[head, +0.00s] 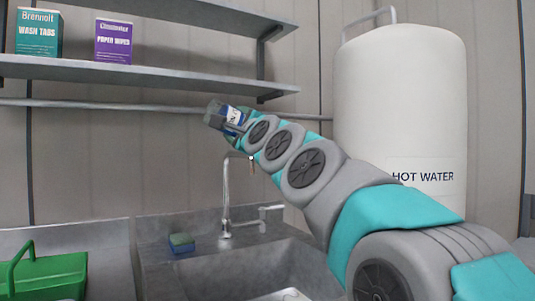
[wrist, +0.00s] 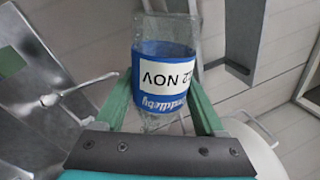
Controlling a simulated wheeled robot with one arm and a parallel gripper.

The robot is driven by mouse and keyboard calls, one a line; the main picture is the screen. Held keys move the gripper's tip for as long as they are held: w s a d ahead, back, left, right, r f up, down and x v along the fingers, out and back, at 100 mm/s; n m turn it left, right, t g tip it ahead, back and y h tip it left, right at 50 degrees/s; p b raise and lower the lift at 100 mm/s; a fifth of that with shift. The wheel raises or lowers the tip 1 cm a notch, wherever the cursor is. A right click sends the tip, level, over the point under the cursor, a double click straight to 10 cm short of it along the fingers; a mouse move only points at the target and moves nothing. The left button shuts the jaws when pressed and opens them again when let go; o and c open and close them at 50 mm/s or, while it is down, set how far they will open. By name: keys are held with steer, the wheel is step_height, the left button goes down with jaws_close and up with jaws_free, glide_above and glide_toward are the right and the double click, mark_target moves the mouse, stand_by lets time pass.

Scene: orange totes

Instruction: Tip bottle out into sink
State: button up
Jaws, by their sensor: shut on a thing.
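The bottle (head: 214,114) is clear with a blue and white label. My gripper (head: 238,121) is shut on it, high above the sink's back edge and left of the water tank. In the wrist view the bottle (wrist: 165,52) sits between the two green fingers, its label upside down, reading "22 NOV". In the head view the bottle is tilted, its clear end pointing up and left. I cannot tell whether it holds liquid. The grey metal sink (head: 215,277) is below, with its basin partly hidden by my arm. Its tap (head: 225,205) rises at the back.
A sponge (head: 181,242) lies on the sink's back ledge. A green caddy (head: 45,275) stands at the left. Shelves (head: 150,72) with two boxes hang at upper left, close to the bottle. A white hot water tank (head: 400,100) stands at the right behind my arm.

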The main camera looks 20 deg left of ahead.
mark_target(230, 134)
steer(key=shift+s+a+f+n+g+y, duration=0.15)
steer(key=shift+f+n+y, duration=0.1)
steer(key=shift+n, duration=0.4)
steer(key=shift+s+a+f+n+g+y, duration=0.15)
steer(key=shift+s+f+n+g, duration=0.1)
steer(key=shift+n, duration=0.35)
steer(key=shift+s+a+f+n+g+y, duration=0.1)
steer(key=shift+f+n+y, duration=0.15)
steer(key=shift+n, duration=0.4)
steer(key=shift+w+f+n+b, duration=0.1)
steer(key=shift+f+n+b, duration=0.3)
steer(key=shift+b, duration=0.55)
steer(key=f+n+b, duration=0.1)
steer(key=b, duration=0.2)
steer(key=shift+a+g, duration=0.1)
steer(key=shift+g, duration=0.2)
step_height(230, 134, down, 8)
steer(key=s+a+n+g+b, duration=0.1)
steer(key=n+g+b, duration=0.4)
steer(key=n, duration=1.6)
steer(key=shift+s+f+g+y+b, duration=0.25)
steer(key=shift+g+y+b, duration=0.15)
steer(key=shift+b, duration=0.45)
